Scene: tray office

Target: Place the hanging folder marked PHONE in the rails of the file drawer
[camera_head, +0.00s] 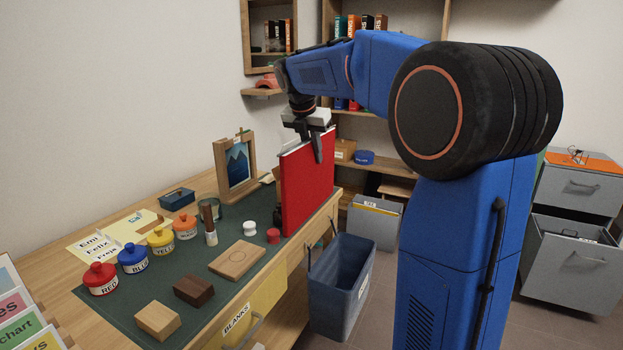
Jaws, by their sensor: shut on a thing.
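My gripper (314,143) is shut on the top edge of a red folder (308,186). The red folder hangs upright below it, at the right edge of the desk. Any marking on the folder is not visible from this side. At the far right a grey file cabinet (588,192) has an open lower drawer (572,272). The inside of that drawer is mostly hidden, and dark rails or contents show faintly at its top.
The desk's green mat (130,300) carries several labelled pots, wooden blocks and a picture frame (236,165). A blue bin (340,285) hangs at the desk's right side. A grey box (374,222) stands on the floor behind. Shelves line the back wall.

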